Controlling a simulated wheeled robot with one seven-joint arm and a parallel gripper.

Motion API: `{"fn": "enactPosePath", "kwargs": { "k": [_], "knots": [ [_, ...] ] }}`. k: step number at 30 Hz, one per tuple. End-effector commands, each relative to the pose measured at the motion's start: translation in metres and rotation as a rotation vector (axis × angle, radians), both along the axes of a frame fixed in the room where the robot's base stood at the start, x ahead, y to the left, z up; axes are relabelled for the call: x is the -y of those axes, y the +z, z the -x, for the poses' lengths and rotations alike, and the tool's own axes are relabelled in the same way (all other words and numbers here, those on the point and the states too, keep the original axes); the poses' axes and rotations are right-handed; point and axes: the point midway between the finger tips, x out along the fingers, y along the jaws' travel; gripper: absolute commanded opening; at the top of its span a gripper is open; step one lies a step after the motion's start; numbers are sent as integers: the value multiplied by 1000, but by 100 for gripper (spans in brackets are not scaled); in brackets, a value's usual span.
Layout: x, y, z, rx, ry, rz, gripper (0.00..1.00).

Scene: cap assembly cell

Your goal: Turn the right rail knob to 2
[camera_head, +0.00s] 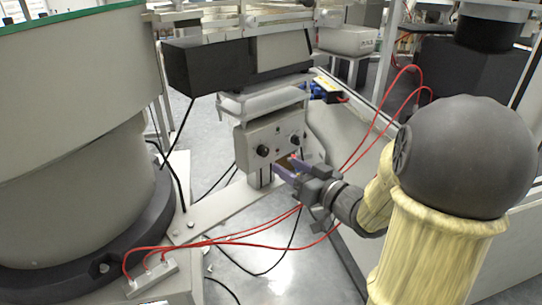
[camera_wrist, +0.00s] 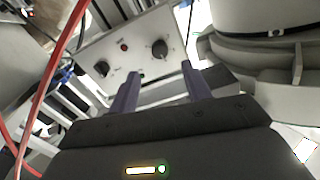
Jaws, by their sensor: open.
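A light grey control box (camera_head: 277,147) stands near the middle of the head view, with two dark round knobs on its front. The right knob (camera_head: 295,140) and left knob (camera_head: 262,151) are both uncovered. The wrist view shows the panel turned over, with the left knob (camera_wrist: 160,48) to the right and what looks like the right knob (camera_wrist: 102,68) to the left. The dial marks are too small to read. My gripper (camera_head: 284,166) is open and empty, just below and in front of the panel. Its purple fingers (camera_wrist: 162,84) appear apart from both knobs.
A large round feeder (camera_head: 75,150) fills the left side. Red cables (camera_head: 235,240) run across in front of the box and past my gripper. A dark rail unit (camera_head: 210,65) sits above the box. A small red light (camera_wrist: 124,47) is on the panel.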

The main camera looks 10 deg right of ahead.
Motion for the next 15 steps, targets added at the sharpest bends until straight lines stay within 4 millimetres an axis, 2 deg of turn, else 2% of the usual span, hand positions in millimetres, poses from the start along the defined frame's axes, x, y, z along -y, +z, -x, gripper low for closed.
{"fn": "enactPosePath", "kwargs": {
  "k": [9,15],
  "knots": [
    [-27,-3,-49,1,3,-2,49],
    [-35,-1,-64,0,0,-1,49]
  ]
}}
